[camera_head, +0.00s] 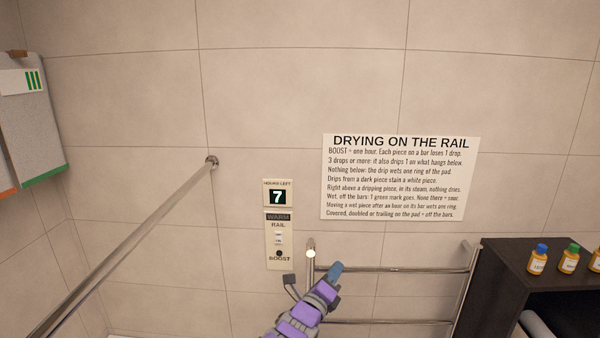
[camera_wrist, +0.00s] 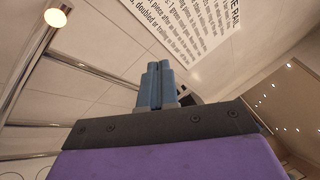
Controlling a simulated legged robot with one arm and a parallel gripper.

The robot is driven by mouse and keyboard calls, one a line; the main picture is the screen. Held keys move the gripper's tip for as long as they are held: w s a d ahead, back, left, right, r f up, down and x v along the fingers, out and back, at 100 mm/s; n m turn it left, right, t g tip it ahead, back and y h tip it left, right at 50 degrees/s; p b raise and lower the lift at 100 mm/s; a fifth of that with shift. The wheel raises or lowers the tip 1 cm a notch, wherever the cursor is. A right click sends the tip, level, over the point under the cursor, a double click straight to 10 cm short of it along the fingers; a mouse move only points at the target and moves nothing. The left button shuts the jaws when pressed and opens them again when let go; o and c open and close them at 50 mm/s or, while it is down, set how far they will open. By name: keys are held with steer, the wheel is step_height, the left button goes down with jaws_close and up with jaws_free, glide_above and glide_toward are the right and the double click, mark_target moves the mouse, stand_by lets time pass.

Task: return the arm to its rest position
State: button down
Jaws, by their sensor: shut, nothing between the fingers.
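My arm, purple and grey, reaches up from the bottom of the head view. My gripper (camera_head: 335,271) has blue-grey fingers and is in front of the towel rail (camera_head: 390,269), near its left upright post. In the wrist view the two fingers of my gripper (camera_wrist: 157,85) lie side by side, shut, with nothing between them. I cannot tell whether the fingers touch the rail.
A control panel (camera_head: 279,238) reading 7 hours left is on the tiled wall. A printed sign (camera_head: 398,177) hangs above the rail. A long metal bar (camera_head: 130,245) runs at left. A dark shelf (camera_head: 490,285) with small bottles stands right. Towels (camera_head: 25,120) hang far left.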

steer(key=s+d+r+m+g+h, duration=0.4)
steer(key=s+d+r+m+h, duration=0.15)
steer(key=d+m, duration=0.35)
steer(key=s+d+m+g+b, duration=0.1)
steer(key=s+d+m+g, duration=0.5)
steer(key=s+d+m, duration=0.4)
steer(key=s+d+m+g+b, duration=0.1)
steer(key=s+d+m+g, duration=0.55)
steer(key=s, duration=0.45)
steer(key=s+a+f+m+g+y+b, duration=0.1)
steer(key=s+a+f+m+g+y, duration=0.15)
steer(key=s+m+y, duration=0.35)
steer(key=s+a+f+m+g+y, duration=0.15)
steer(key=s+f+m, duration=0.25)
steer(key=s, duration=0.4)
steer(key=s+a+f+m+y, duration=0.2)
steer(key=s+a+m+y, duration=0.1)
steer(key=a, duration=0.5)
steer(key=s+a+f+m+t+y+b, duration=0.1)
steer(key=s+a+f+m+y, duration=0.1)
steer(key=s+a+y, duration=0.3)
steer(key=s+a+m, duration=0.1)
steer(key=a, duration=0.2)
steer(key=shift+s+a+f, duration=0.25)
steer(key=shift+a+f, duration=0.05)
